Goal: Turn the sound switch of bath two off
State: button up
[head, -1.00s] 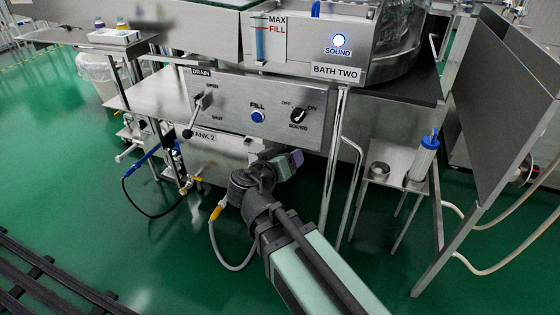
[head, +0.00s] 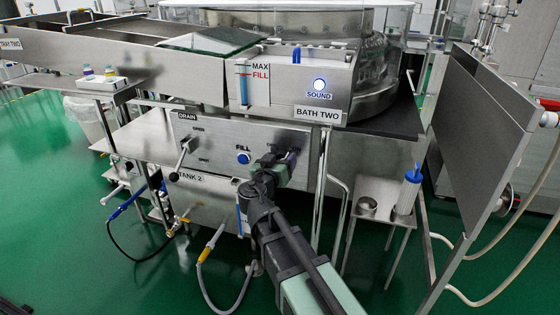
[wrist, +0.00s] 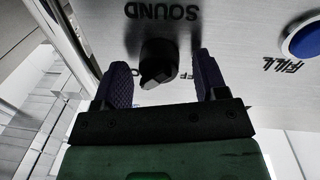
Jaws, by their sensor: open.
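The dark sound switch knob (wrist: 158,60) shows in the wrist view below the upside-down SOUND label, on the grey panel (head: 213,132) of bath two. My gripper (head: 283,168) is open at the panel. In the wrist view one purple finger (wrist: 119,85) is left of the knob and the other (wrist: 209,74) right of it, with gaps on both sides. The OFF and ON marks are partly covered, and I cannot tell for sure where the knob points. In the head view my gripper hides the knob. The round SOUND lamp (head: 319,84) glows blue-white.
The blue FILL button (head: 243,157) is just left of my gripper. The DRAIN lever (head: 181,160) stands out farther left. A small stand with a blue-topped cylinder (head: 408,190) and a slanted metal panel (head: 485,130) are to the right.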

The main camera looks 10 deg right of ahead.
jog(key=c, duration=0.9)
jog(key=shift+o, duration=0.2)
jog(key=shift+n, duration=0.4)
jog(key=n, duration=0.3)
jog(key=shift+f+n+b, duration=0.1)
jog(key=shift+n+b, duration=0.2)
jog(key=n, duration=0.4)
jog(key=shift+n+t+b, duration=0.3)
jog(key=shift+n, duration=0.1)
jog(key=n, duration=0.4)
jog(key=shift+f+n+t, duration=0.1)
jog(key=shift+n+t, duration=0.2)
jog(key=n, duration=0.5)
jog(key=shift+y, duration=0.4)
jog(key=shift+b, duration=0.3)
